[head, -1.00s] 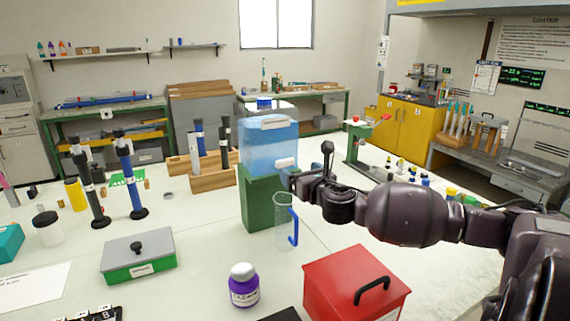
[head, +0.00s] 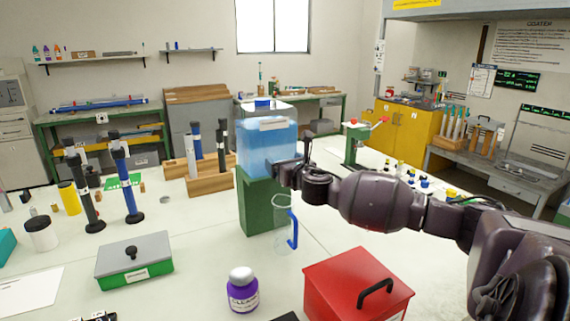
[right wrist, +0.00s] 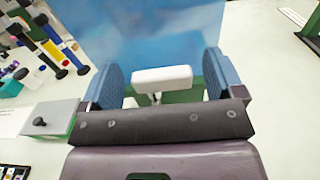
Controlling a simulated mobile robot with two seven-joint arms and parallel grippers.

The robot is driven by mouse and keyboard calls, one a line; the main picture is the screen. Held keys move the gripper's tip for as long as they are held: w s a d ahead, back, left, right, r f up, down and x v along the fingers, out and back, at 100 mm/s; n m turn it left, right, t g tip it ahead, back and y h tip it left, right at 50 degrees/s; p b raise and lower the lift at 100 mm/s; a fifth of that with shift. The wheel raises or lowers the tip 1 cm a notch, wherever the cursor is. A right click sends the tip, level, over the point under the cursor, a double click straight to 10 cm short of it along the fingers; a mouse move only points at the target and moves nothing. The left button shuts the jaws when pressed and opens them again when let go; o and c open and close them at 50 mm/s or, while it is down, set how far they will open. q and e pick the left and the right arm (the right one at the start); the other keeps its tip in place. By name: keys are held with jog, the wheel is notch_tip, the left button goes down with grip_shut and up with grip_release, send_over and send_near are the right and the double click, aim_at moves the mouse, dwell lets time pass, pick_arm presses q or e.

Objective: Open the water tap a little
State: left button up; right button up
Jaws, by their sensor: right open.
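The water tank (head: 266,150) is a clear blue box on a green stand (head: 260,205) in the middle of the head view. The tap's white lever (right wrist: 162,78) shows in the right wrist view, in front of the blue tank wall. My right gripper (right wrist: 160,84) is open, with one blue-padded finger on each side of the lever and gaps between. In the head view my right gripper (head: 285,172) is at the tank's lower right and hides the tap. A clear jug (head: 281,236) with a blue handle stands below. My left gripper is not in view.
A red box (head: 345,275) with a black handle and a purple-labelled bottle (head: 242,291) stand in front. A grey-lidded green box (head: 134,262) is at left. Wooden racks with dark rods (head: 222,150) stand just left of the tank. The table right of the stand is partly clear.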

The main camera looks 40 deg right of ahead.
jog(key=c, duration=0.9)
jog(key=shift+s+a+r+m+g+h+p, duration=0.1)
jog(key=shift+r+m+g+h+p, duration=0.4)
jog(key=shift+h+p, duration=0.45)
jog(key=m+g+h+p, duration=0.2)
jog(key=m+h+p, duration=0.1)
jog(key=shift+a+f+h, duration=0.1)
jog(key=shift+a+h, duration=0.05)
jog(key=shift+h, duration=0.1)
jog(key=shift+f+m+g+h+p, duration=0.1)
jog(key=shift+m+g+h+p, duration=0.45)
jog(key=shift+p, duration=0.25)
jog(key=shift+f+m+g+h, duration=0.2)
jog(key=shift+m+g+h, duration=0.05)
jog(key=shift+h, duration=0.2)
